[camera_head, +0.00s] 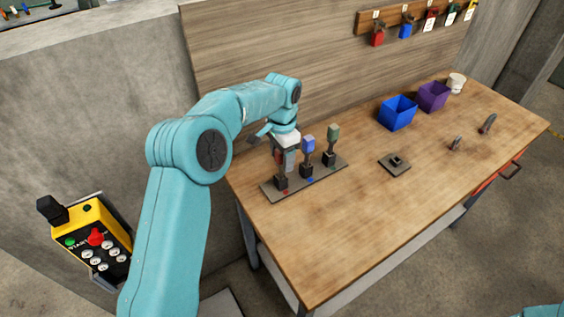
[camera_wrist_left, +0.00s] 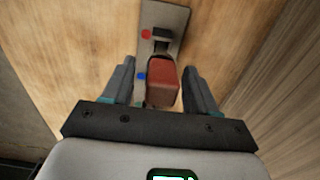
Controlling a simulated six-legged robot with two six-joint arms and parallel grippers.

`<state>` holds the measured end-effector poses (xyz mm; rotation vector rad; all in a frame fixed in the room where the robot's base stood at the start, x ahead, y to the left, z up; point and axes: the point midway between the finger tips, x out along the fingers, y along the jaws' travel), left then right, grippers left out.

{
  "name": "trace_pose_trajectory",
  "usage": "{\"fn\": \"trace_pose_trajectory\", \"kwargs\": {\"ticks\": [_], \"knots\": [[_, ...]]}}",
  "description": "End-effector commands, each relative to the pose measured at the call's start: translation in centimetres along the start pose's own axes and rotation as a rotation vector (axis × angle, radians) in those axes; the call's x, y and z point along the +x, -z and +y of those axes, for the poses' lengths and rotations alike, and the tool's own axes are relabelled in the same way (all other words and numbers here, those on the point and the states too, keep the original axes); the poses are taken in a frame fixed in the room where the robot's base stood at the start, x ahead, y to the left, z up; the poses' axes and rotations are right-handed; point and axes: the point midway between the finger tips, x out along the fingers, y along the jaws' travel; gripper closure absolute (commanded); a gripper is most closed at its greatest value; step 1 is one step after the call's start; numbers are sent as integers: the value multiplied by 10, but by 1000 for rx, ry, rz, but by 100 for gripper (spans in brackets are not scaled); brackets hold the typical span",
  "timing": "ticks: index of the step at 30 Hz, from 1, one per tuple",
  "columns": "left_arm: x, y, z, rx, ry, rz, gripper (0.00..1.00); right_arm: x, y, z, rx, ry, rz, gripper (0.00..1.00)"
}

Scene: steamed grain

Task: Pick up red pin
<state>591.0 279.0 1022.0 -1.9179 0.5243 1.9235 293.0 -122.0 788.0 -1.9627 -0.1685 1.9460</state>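The red pin (camera_wrist_left: 163,82) shows in the left wrist view, between the two fingers of my left gripper (camera_wrist_left: 160,82). The fingers are open, with a gap on each side of the pin. In the head view my left gripper (camera_head: 287,158) is above the left end of the grey rack (camera_head: 318,179) and largely hides the red pin. The rack shows in the wrist view too (camera_wrist_left: 174,18), with a red dot and a blue dot. A blue pin (camera_head: 308,144) and a green pin (camera_head: 333,132) stand upright in the rack. My right gripper is out of view.
A small dark plate (camera_head: 394,164) lies mid-table. A blue bin (camera_head: 398,113), a purple bin (camera_head: 433,97) and a white cup (camera_head: 456,83) stand farther back. The wooden table (camera_head: 370,215) is clear in front. A wooden panel (camera_head: 290,50) rises behind.

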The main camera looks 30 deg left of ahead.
Motion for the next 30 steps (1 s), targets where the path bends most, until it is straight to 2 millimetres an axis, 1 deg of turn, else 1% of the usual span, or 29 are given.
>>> {"fn": "trace_pose_trajectory", "kwargs": {"ticks": [1, 2, 3, 4, 5, 14, 17, 19, 23, 26, 29, 30], "knots": [[0, 0, 0, -1, 0, 0, 60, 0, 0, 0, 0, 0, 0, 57], [0, 0, 0, -1, 0, 0, 70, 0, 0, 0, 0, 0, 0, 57], [0, 0, 0, -1, 0, 0, 83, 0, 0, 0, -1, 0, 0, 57], [0, 0, 0, -1, 0, 0, 93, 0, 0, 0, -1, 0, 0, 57], [0, 0, 0, -1, 0, 0, 100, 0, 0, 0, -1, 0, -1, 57], [-3, 0, 0, -1, 0, -1, 100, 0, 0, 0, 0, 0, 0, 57], [-9, 0, -1, -1, 1, 1, 100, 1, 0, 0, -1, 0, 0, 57], [-17, 0, -1, -2, 2, 1, 100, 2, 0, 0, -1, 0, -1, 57], [-40, 0, 0, -1, 2, 3, 100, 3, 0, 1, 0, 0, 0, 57], [-63, 0, -1, -1, 3, 4, 100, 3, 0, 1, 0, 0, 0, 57], [-92, 1, 0, -2, 3, 5, 100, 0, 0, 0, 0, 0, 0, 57], [-106, 1, -1, -2, 4, 5, 100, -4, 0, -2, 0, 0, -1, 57]]}}
